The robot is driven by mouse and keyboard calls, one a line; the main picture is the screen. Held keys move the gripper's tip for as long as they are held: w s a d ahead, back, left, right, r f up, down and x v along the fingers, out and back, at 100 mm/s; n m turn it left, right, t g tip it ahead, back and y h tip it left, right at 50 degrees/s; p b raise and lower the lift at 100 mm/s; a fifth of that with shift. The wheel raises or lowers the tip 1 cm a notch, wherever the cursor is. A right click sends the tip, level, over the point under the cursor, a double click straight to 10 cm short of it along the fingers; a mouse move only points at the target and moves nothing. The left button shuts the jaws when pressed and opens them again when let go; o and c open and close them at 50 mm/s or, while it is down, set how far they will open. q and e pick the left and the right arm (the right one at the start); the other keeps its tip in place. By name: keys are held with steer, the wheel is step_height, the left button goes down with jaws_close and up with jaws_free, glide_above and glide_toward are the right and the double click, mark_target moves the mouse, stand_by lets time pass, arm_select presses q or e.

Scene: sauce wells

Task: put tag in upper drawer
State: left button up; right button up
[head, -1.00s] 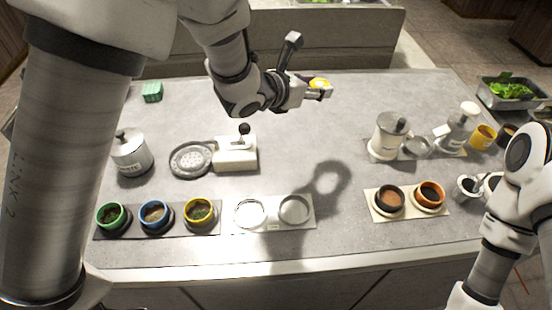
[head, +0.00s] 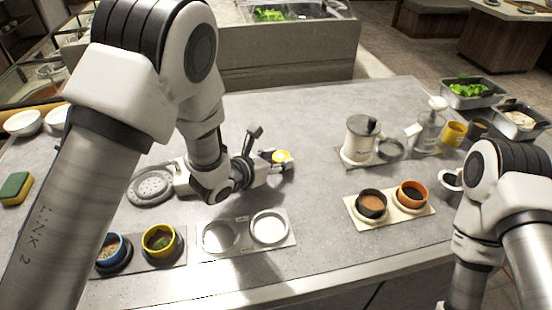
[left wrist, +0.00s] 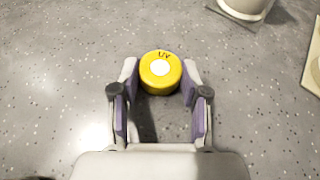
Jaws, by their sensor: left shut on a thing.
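A yellow round tag (head: 281,156) with a white centre is held over the middle of the counter. In the left wrist view the tag (left wrist: 160,71) shows dark lettering that looks like "UV". My left gripper (head: 277,163) is shut on it; in the left wrist view its two fingers (left wrist: 160,88) sit on either side of the tag. The gripper looks to be above the grey top, height hard to tell. My right arm stands at the right, its gripper out of view. No drawer can be made out; only a strip of the counter's front shows.
The grey counter (head: 320,215) has sauce wells (head: 268,228) along its front. Two sauce cups (head: 371,204) stand on a mat to the right. A white lidded pot (head: 360,140) and a pump bottle (head: 428,128) stand behind. A green sponge (head: 14,188) lies far left.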

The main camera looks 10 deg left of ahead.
arm_select(q)
steer(key=shift+s+f+b, duration=0.1)
steer(key=shift+f+b, duration=0.05)
steer(key=shift+b, duration=0.15)
steer(key=o, duration=1)
steer(key=shift+o, duration=0.2)
steer(key=shift+r, duration=0.2)
